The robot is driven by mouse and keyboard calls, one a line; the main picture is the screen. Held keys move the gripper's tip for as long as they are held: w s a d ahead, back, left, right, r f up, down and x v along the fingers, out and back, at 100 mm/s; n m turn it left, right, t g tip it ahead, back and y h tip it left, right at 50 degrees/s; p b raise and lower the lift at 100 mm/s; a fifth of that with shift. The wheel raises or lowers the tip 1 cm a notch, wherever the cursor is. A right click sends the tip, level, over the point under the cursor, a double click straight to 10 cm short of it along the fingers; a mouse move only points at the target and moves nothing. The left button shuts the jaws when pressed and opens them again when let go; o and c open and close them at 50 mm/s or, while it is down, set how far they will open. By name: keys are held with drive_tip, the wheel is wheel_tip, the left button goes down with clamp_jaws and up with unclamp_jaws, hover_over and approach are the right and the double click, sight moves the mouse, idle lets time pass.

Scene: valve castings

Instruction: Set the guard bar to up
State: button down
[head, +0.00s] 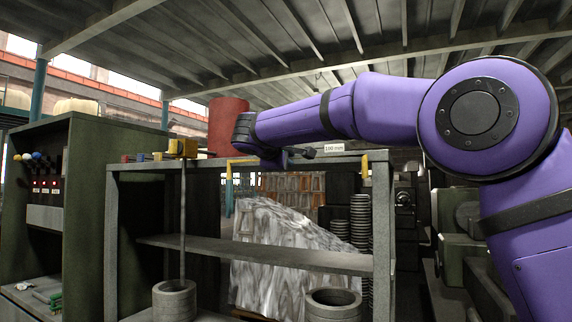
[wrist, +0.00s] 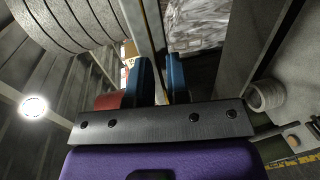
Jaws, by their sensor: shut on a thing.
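My gripper (head: 284,157) is at the top front of the grey rack, partly hidden by its own wrist in the head view. In the wrist view, the two blue fingers of my gripper (wrist: 160,62) are closed about a thin, pale, yellowish bar (wrist: 153,24), which appears to be the guard bar. In the head view, a yellow piece of the guard bar (head: 230,172) shows left of my gripper, bent at the rack top. Another yellow piece shows at the right end. The stretch between them is largely hidden, so its exact angle is unclear.
The grey rack (head: 262,256) carries a label and small coloured blocks on top. A red cylinder (head: 228,122) stands behind my wrist. Grey rings (head: 174,299) sit low in the rack. A control cabinet (head: 92,150) stands left, machinery right.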

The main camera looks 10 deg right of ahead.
wheel_tip(320, 180, up, 6)
drive_tip(key=shift+f, duration=0.1)
drive_tip(key=c, duration=1.1)
unclamp_jaws()
drive_tip(key=shift+f, duration=0.1)
drive_tip(key=v, duration=1)
drive_tip(key=shift+s+a, duration=0.2)
drive_tip(key=shift+s, duration=0.15)
drive_tip(key=shift+d, duration=0.1)
